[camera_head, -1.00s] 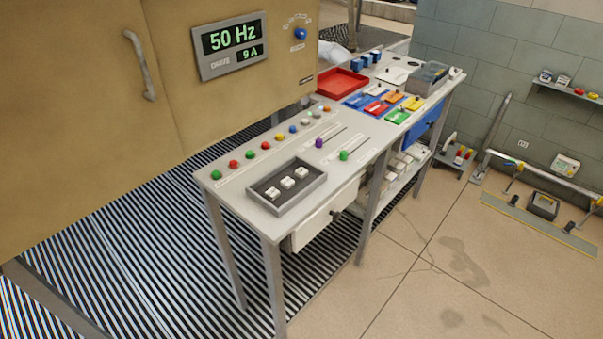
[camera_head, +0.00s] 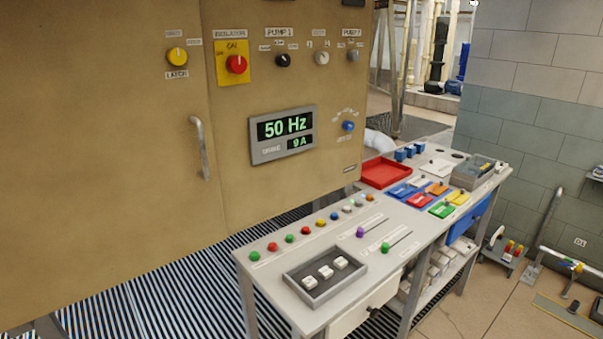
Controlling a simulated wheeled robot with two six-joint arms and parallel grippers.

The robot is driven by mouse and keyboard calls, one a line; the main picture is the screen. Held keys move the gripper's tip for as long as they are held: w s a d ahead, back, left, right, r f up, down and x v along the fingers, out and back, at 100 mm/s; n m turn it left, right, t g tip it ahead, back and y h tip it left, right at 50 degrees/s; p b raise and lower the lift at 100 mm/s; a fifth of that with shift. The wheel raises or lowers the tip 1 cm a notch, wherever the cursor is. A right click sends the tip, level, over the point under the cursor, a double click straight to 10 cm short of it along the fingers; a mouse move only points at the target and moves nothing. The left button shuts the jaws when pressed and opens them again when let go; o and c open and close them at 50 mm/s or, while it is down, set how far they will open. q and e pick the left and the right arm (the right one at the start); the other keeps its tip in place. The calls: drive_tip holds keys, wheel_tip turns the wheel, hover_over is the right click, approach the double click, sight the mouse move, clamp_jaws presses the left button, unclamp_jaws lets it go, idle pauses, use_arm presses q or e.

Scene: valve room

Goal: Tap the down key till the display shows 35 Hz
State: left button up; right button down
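The drive display (camera_head: 283,134) on the tan cabinet front reads 50 Hz, with 9 A in a smaller window below. A grey-framed key tray (camera_head: 325,276) sits at the near end of the bench and holds three white keys: a left key (camera_head: 310,282), a middle key (camera_head: 326,271) and a right key (camera_head: 341,262). The marks on the keys are too small to read, so I cannot tell which is the down key. Neither of my grippers shows in the head view.
A red tray (camera_head: 385,173) and coloured bins stand farther back. The cabinet (camera_head: 110,150) has a handle (camera_head: 200,147), a red isolator knob (camera_head: 236,64) and other knobs.

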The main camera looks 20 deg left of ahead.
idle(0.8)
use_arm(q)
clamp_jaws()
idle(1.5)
